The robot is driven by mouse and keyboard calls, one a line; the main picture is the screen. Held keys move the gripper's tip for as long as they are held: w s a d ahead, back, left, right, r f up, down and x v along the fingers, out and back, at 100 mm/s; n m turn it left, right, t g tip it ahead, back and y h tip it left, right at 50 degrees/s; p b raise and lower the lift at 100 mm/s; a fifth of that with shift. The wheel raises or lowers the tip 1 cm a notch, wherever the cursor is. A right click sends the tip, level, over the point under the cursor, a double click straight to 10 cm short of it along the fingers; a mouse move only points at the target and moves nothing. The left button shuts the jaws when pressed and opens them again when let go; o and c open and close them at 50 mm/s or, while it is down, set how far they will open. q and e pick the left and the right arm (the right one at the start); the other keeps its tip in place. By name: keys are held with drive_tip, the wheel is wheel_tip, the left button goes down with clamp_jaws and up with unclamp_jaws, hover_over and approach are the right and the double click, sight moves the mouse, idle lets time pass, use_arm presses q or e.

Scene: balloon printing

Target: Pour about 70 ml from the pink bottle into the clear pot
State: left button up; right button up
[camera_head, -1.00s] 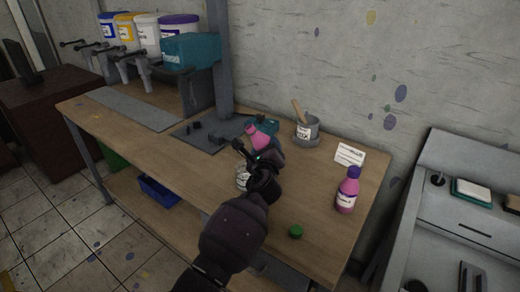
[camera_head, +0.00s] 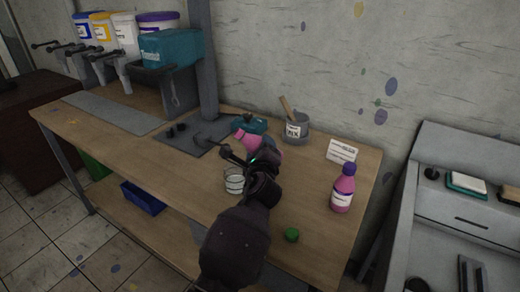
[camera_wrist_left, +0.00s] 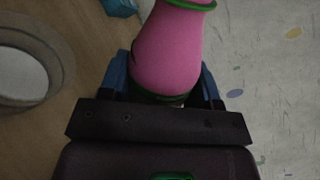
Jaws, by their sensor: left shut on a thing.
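My left gripper (camera_head: 250,158) is shut on a pink bottle (camera_head: 247,141). The bottle is tilted, with its neck toward the upper left in the head view. In the left wrist view the pink bottle (camera_wrist_left: 176,50) sits between the two blue-edged fingers (camera_wrist_left: 163,84), and a green ring shows at its neck. The clear pot (camera_head: 234,181) stands on the table just below and left of the bottle, partly behind my gripper. I cannot tell whether liquid is flowing. My right gripper is not in view.
A second pink bottle (camera_head: 343,190) with a purple cap stands upright at the right. A green cap (camera_head: 291,235) lies near the front edge. A grey pot with a stick (camera_head: 296,127) and a white card (camera_head: 342,151) are at the back. A teal item (camera_head: 252,124) lies behind the held bottle.

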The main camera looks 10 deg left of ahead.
use_arm(q)
drive_tip(key=shift+r, duration=0.1)
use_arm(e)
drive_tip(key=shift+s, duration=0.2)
use_arm(q)
drive_tip(key=shift+d, duration=0.1)
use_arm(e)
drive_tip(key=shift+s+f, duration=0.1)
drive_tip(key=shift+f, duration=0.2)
use_arm(q)
drive_tip(key=shift+d+f+n+b, duration=0.25)
drive_tip(key=shift+n+b, duration=0.25)
drive_tip(key=shift+n, duration=0.3)
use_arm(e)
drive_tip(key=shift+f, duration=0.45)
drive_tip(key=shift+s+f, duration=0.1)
use_arm(q)
drive_tip(key=shift+f+n, duration=0.2)
drive_tip(key=shift+n, duration=0.1)
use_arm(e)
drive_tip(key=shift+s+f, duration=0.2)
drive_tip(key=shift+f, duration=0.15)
use_arm(q)
drive_tip(key=shift+w+d+f+n+b, duration=0.1)
drive_tip(key=shift+n+b, duration=0.35)
drive_tip(key=shift+n, duration=0.05)
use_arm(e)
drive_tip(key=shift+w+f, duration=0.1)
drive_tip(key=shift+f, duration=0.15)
